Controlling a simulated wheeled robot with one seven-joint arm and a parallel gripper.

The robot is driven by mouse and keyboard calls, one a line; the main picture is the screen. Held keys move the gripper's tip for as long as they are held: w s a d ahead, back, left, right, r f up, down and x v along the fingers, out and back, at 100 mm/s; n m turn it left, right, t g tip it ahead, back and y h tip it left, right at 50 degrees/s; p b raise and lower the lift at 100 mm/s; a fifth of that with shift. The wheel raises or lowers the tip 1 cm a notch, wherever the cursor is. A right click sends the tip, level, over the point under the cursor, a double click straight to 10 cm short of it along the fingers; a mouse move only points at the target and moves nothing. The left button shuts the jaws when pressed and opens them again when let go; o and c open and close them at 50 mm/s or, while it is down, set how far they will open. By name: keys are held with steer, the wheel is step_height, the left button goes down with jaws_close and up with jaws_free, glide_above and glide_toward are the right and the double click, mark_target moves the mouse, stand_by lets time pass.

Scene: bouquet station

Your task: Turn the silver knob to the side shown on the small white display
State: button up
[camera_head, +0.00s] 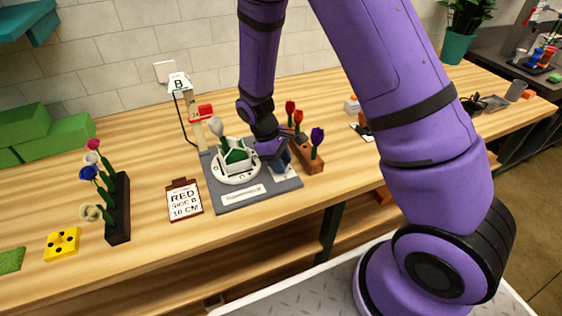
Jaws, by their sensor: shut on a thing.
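The small white display (179,83) stands on a post at the back of the station and shows the letter B. The grey station board (232,204) lies on the wooden bench. It carries a round white turntable (236,181) with a white holder and a grey-white flower (216,128). My gripper (280,160) reaches down to the right part of the board, beside the turntable, and is shut on what I take to be the silver knob. The knob itself is hidden behind my gripper, so I cannot tell which side it points to.
A clipboard (184,200) reading "RED SIDE B 10 CM" lies left of the board. A black flower rack (118,215) and a yellow block (62,243) are further left. A brown rack (311,163) with red, orange and purple flowers stands close right of my gripper.

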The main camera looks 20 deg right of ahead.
steer(key=o, duration=0.9)
steer(key=shift+r, duration=0.1)
steer(key=v, duration=1)
steer(key=shift+w+a+r, duration=0.1)
steer(key=shift+a+r, duration=0.05)
steer(key=shift+r, duration=0.15)
